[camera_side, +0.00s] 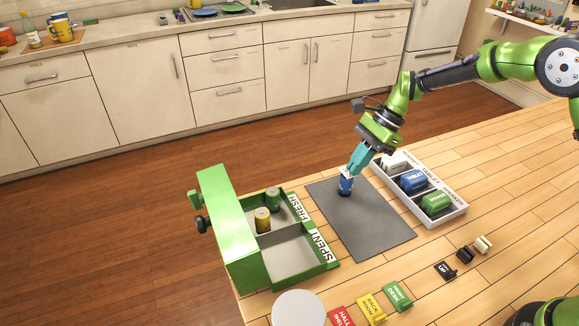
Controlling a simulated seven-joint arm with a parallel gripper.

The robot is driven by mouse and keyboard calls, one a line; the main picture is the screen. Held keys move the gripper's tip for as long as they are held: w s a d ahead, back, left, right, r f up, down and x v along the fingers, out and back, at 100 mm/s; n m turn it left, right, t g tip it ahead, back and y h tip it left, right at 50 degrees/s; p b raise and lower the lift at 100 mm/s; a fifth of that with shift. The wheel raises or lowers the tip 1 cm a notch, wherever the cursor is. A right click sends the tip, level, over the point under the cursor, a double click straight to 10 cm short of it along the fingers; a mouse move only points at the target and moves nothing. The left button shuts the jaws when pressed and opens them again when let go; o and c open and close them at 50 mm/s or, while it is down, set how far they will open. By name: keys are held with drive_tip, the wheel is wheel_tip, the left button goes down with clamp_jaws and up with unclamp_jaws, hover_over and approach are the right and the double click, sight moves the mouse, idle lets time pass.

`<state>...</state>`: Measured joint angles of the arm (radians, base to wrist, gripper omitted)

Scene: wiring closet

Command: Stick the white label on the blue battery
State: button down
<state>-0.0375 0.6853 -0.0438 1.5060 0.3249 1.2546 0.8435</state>
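The blue battery (346,188) stands on the grey mat (372,233), near its far edge. Something pale shows on its upper part, too small to tell whether it is a label. My gripper (349,174) points down at the battery's top, its teal fingers at or touching it. The fingers hide part of the battery, and I cannot tell whether they are shut on it. A white block (394,162) sits in the far compartment of the label tray (456,216). A blue block (413,182) and a green block (437,202) sit in the other compartments.
A green open box (240,240) marked FRESH and SPENT stands left of the mat. A green battery (273,199) and a yellow one (262,219) are in it. A white disc (298,308) and coloured tags (371,309) lie at the front. The near mat is clear.

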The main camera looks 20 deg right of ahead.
drive_tip(key=shift+f, duration=0.55)
idle(1.2)
drive_tip(key=c, duration=1.3)
unclamp_jaws()
drive_tip(key=shift+o, duration=0.2)
drive_tip(key=v, duration=1.7)
drive_tip(key=shift+s+r, duration=0.1)
drive_tip(key=s+r+n+t+h, duration=0.1)
drive_tip(key=s+n+t+h, duration=0.1)
drive_tip(key=s+n, duration=0.5)
drive_tip(key=s+a+r+n+t+h, duration=0.1)
drive_tip(key=s+n+t, duration=0.4)
drive_tip(key=s, duration=1.3)
drive_tip(key=shift+a+r+n+h, duration=0.25)
drive_tip(key=shift+r+n+h, duration=0.25)
drive_tip(key=shift+n+h, duration=0.3)
